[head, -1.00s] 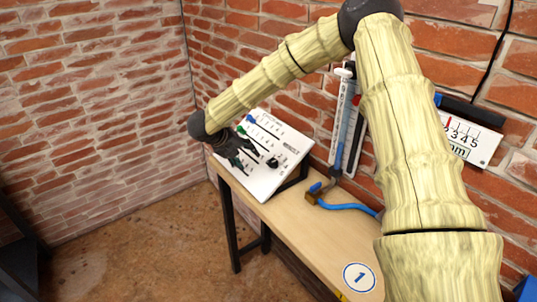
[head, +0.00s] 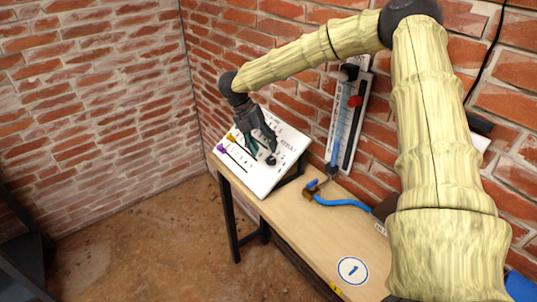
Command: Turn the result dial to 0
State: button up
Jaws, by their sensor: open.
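The tilted white panel (head: 262,186) stands at the far end of the wooden bench, with printed scales on its face. A small black dial (head: 271,160) sits on its lower right part, near a word that looks like "RESULT". The dial's setting is too small to read. My gripper (head: 263,152) is open over the panel, its fingers pointing down close to the dial. I cannot tell whether they touch it. The gripper hides the middle of the panel.
A yellow slider (head: 231,138) and a purple slider (head: 222,149) show on the panel's left side. A wall gauge (head: 349,120) with a red slider stands to the right. A blue hose (head: 342,203) lies on the bench (head: 310,232); its front part is mostly clear, with a "1" label.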

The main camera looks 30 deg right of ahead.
aim_at(270, 159)
jog(key=shift+p+x, duration=0.55)
jog(key=shift+x, duration=1.95)
jog(key=c, duration=1)
jog(key=shift+c, duration=0.2)
